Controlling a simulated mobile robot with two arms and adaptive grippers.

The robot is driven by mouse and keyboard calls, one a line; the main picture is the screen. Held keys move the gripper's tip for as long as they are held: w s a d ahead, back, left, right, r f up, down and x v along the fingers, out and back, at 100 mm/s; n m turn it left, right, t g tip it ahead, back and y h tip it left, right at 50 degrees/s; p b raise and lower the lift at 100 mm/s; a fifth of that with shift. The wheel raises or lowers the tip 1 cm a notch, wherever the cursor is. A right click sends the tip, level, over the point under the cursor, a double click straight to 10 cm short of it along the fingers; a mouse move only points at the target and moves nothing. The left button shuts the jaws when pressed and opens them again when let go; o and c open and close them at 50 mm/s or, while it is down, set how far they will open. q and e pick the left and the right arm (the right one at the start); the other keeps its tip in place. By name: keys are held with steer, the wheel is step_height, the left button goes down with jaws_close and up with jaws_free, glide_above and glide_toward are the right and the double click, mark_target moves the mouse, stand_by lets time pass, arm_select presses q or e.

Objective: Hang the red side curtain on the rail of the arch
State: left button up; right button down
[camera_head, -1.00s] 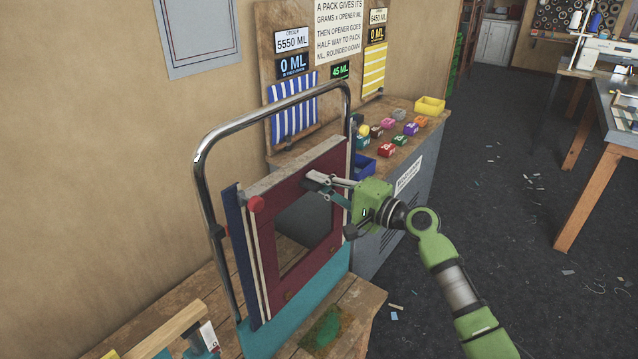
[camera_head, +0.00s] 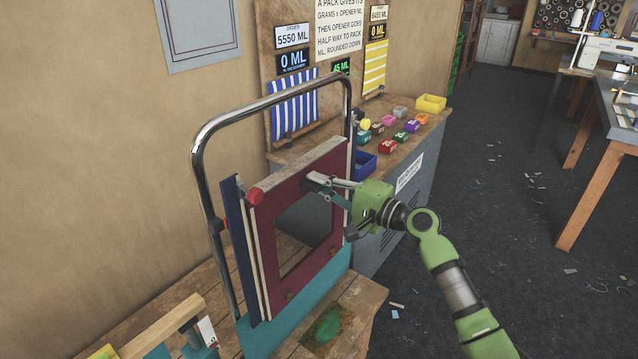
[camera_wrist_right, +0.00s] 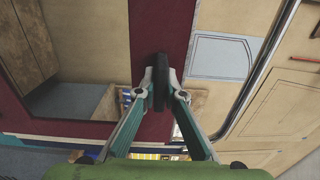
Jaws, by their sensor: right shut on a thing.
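The red side curtain (camera_head: 268,245) is a dark red panel with a large square opening, standing upright at the arch. It also shows as a dark red strip in the right wrist view (camera_wrist_right: 165,25). The arch (camera_head: 203,140) is a bent chrome tube rising behind the panel. A pale rail (camera_head: 300,168) with a red end cap (camera_head: 256,197) runs along the panel's top; I cannot tell whether the curtain hangs on it. My right gripper (camera_head: 318,183) is shut on the curtain's upper right part. My left gripper is out of view.
A dark blue panel (camera_head: 236,235) stands behind the curtain, and a teal panel (camera_head: 300,305) is below it. The wooden bench (camera_head: 355,305) lies underneath. A grey cabinet (camera_head: 405,205) behind carries several coloured blocks and a yellow bin (camera_head: 431,103). The floor at right is mostly open.

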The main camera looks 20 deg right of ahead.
steer(key=shift+f+b, duration=0.6)
steer(key=shift+f, duration=0.05)
steer(key=c, duration=2)
jaws_free()
steer(key=shift+c, duration=0.2)
steer(key=shift+f, duration=0.1)
steer(key=shift+s, duration=0.1)
steer(key=v, duration=1.2)
